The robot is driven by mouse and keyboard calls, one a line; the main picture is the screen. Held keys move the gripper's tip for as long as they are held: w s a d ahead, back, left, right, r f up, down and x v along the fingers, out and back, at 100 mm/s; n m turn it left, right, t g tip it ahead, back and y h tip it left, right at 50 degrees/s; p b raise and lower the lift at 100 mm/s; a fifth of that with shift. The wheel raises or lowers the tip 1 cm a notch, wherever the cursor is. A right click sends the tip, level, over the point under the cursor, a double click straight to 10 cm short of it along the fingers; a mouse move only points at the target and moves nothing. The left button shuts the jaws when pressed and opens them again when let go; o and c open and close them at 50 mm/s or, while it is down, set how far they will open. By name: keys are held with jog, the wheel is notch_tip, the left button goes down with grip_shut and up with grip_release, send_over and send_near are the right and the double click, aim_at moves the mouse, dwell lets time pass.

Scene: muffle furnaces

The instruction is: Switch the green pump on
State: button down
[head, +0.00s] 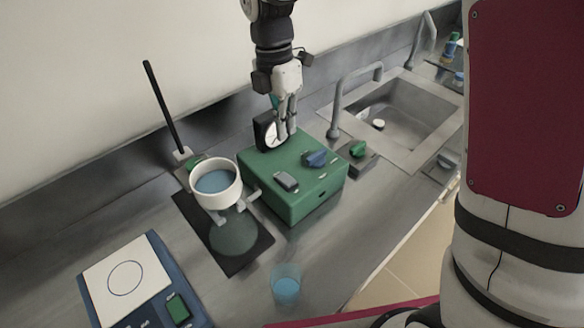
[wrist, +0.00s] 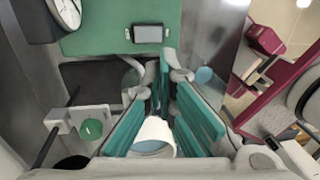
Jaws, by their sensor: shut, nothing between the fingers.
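The green pump (head: 298,205) is a box on the bench in the middle of the head view. The wrist view shows the pump's green top (wrist: 95,38), the switch (wrist: 148,33) and the gauge (wrist: 66,10) ahead of the fingertips (wrist: 166,62). I cannot tell which way the switch is tilted.
A white funnel with blue liquid (head: 217,186) stands left of the pump, on a stand with a black rod (head: 162,108). A scale (head: 128,275) and a blue-filled beaker (head: 286,284) are in front. A tap (head: 345,100) and sink (head: 405,115) lie to the right.

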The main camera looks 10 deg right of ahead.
aim_at(292, 183)
jog(key=f+b, duration=0.1)
jog(key=f, duration=0.3)
jog(key=s+f+b, duration=0.1)
jog(key=f, duration=0.3)
jog(key=d+f+b, duration=0.1)
jog(key=f+b, duration=0.1)
jog(key=f, duration=0.2)
jog(key=shift+s+f, duration=0.2)
jog(key=shift+f, duration=0.05)
jog(key=shift+s+f, duration=0.15)
jog(key=shift+f, duration=0.55)
jog(key=shift+s+d+f+b, duration=0.15)
jog(key=shift+f+b, duration=0.15)
jog(key=shift+f, duration=0.1)
jog(key=shift+r, duration=0.1)
jog(key=shift+w+a+r, duration=0.25)
jog(key=shift+w+a, duration=0.15)
jog(key=shift+w, duration=0.25)
